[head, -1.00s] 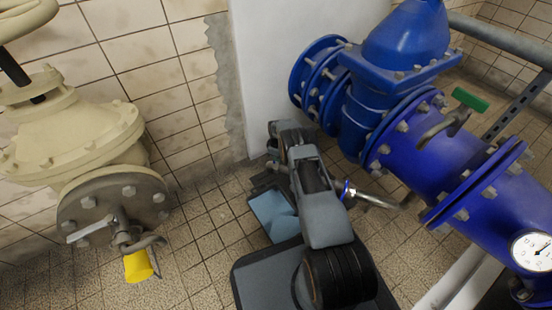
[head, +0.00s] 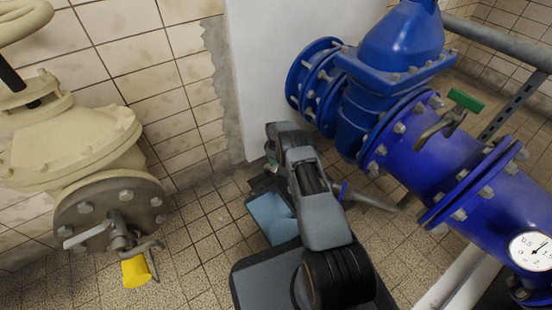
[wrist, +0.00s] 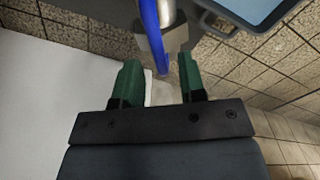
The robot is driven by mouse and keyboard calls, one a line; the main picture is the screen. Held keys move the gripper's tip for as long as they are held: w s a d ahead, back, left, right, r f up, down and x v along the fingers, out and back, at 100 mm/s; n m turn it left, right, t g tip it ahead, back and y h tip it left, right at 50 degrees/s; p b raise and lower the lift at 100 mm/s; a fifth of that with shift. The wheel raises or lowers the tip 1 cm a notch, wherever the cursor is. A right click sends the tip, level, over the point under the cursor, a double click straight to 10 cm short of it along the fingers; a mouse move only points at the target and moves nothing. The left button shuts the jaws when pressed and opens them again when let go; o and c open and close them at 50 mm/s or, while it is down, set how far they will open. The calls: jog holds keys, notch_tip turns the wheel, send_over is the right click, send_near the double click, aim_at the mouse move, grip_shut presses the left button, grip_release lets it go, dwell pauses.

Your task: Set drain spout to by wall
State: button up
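A metal pipe (head: 372,199), which seems to be the drain spout, sticks out low from under the blue pipework towards my arm. A blue piece (head: 344,191) shows at its near end. My arm hides part of that end. In the wrist view, a blue bar (wrist: 151,30) and a metal tube with a grey collar (wrist: 168,38) show just beyond the fingertips; these look like the same part. My gripper (wrist: 160,82) has two green fingers, spread apart with nothing between them. Whether a finger touches the bar cannot be told.
Blue flanged pipework (head: 420,150) with a green-handled tap (head: 467,101) and gauge (head: 531,251) fills the right. A white wall column (head: 265,70) stands behind my arm.

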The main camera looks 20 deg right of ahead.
notch_tip(320, 180, up, 14)
jog(key=p, duration=0.5)
jog(key=shift+f+p, duration=0.15)
jog(key=shift+p, duration=0.15)
jog(key=shift+s+a, duration=0.1)
jog(key=shift+s, duration=0.05)
